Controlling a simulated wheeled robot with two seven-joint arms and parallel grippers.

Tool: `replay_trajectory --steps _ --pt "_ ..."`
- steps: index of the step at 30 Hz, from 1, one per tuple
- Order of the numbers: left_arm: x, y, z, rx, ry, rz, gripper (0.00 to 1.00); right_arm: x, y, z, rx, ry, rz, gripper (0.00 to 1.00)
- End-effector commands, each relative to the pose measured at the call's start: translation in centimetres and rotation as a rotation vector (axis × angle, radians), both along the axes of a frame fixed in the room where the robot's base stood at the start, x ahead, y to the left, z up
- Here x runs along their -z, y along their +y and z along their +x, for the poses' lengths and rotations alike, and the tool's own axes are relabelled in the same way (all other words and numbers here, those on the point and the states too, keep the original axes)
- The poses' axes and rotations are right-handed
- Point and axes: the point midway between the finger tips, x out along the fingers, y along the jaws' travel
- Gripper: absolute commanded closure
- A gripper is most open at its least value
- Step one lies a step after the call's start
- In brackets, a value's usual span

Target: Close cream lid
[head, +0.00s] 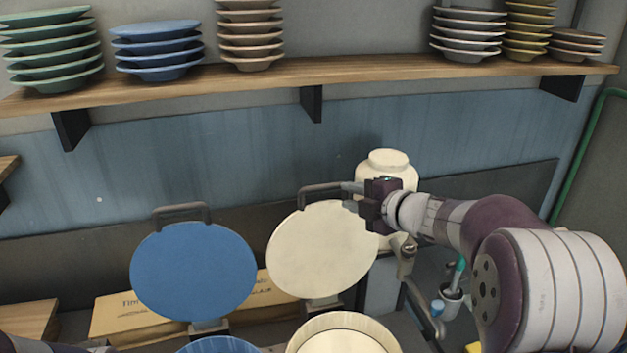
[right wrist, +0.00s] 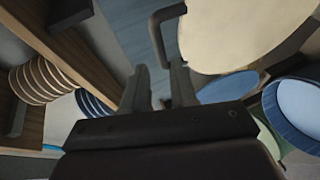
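The cream lid (head: 318,252) stands raised and open behind the round cream container (head: 342,322) in the head view. A dark handle (head: 320,188) sits on its upper edge. My right gripper (head: 350,196) is at the upper right edge of the lid, close to the right end of the handle. In the right wrist view, the two fingers of this gripper (right wrist: 158,78) are apart with nothing seen held between them. The cream lid (right wrist: 232,35) and its handle (right wrist: 164,22) lie just beyond the fingers; contact cannot be told. My left gripper is out of view.
A raised blue lid (head: 193,270) stands left of the cream lid, over a blue container (head: 218,345). A cream jar (head: 388,165) stands behind my right gripper. A wooden shelf (head: 200,82) with plate stacks runs above. A cup with utensils (head: 450,303) is at right.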

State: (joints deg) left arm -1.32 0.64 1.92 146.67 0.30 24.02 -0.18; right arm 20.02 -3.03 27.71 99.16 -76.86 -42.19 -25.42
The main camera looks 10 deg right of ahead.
Motion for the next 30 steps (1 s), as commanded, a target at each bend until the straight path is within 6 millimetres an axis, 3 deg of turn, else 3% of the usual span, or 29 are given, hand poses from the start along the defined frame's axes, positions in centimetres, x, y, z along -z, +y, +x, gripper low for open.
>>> replay_trajectory --steps 6,12,18,26,27,29,30 --pt "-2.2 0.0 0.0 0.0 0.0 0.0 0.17 1.3 2.2 5.0 -0.002 0.005 0.002 0.73" --pt "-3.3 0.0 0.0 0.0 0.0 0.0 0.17 2.4 3.5 8.0 -0.001 0.003 0.001 0.73" --pt "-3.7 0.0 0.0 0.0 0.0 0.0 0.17 3.0 4.0 9.3 0.0 0.002 0.002 0.73" --pt "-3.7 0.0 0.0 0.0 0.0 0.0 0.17 3.1 4.1 9.5 0.001 0.001 0.002 0.73" --pt "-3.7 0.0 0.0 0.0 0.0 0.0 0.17 3.2 4.1 9.5 0.001 0.001 0.002 0.76" --pt "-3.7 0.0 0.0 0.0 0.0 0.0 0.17 3.2 4.1 9.5 0.0 0.002 0.001 0.96" --pt "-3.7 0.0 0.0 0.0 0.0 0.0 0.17 3.2 4.1 9.5 0.0 0.002 0.001 1.0"
